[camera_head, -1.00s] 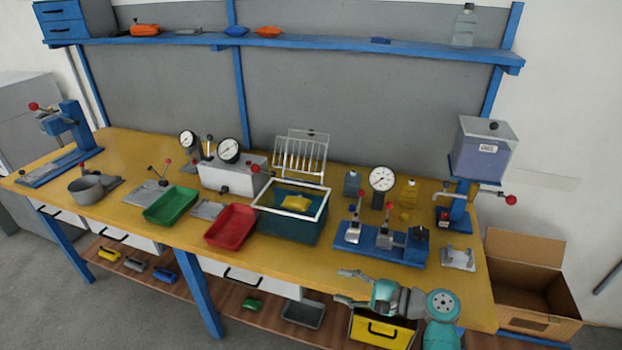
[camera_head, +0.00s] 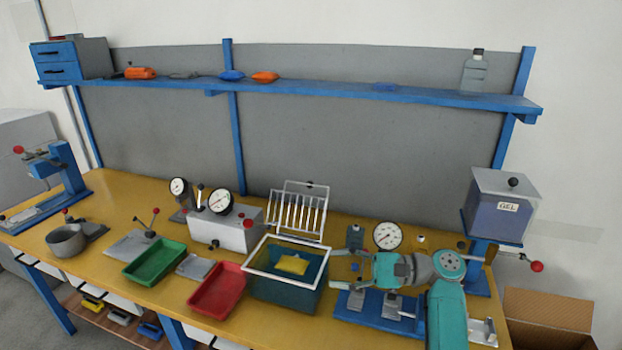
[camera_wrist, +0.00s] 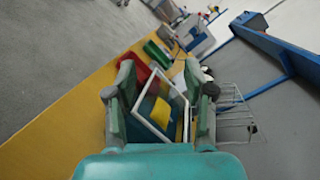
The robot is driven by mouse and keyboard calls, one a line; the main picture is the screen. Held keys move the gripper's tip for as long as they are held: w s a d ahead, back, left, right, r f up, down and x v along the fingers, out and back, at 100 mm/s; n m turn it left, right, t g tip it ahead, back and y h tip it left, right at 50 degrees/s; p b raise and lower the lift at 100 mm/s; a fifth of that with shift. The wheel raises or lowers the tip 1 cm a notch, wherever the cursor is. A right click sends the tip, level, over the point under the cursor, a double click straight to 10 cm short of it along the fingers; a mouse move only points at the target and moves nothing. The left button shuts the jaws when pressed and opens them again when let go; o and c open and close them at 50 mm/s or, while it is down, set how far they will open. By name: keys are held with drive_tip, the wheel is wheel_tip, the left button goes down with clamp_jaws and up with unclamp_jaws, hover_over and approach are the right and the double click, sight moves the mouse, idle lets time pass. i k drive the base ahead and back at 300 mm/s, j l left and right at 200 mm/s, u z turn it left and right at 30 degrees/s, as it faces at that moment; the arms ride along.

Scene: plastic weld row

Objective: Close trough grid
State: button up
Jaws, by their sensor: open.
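The trough (camera_head: 275,290) is a dark teal tank with a white rim, and it stands mid-table. A yellow piece (camera_head: 292,264) lies inside it. The white wire grid (camera_head: 298,212) stands raised at the trough's back edge, with a black knob on its top bar. It also shows in the wrist view (camera_wrist: 236,108), to the right of my fingers. My gripper (camera_head: 334,268) is open and empty, just right of the trough in the head view. In the wrist view, the trough's white rim (camera_wrist: 186,118) shows between my fingers (camera_wrist: 166,95).
A red tray (camera_head: 218,290) and a green tray (camera_head: 155,262) lie to the left. A grey box with gauges (camera_head: 228,228) stands behind them. A blue clamp fixture (camera_head: 385,308) is below my gripper, with a dial gauge (camera_head: 388,235) behind. A gel dispenser (camera_head: 503,208) stands at right.

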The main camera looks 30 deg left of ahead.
sight(310, 184)
drive_tip(key=i+j, duration=0.35)
drive_tip(key=i, duration=0.15)
drive_tip(key=i+j, duration=0.4)
drive_tip(key=i, duration=0.15)
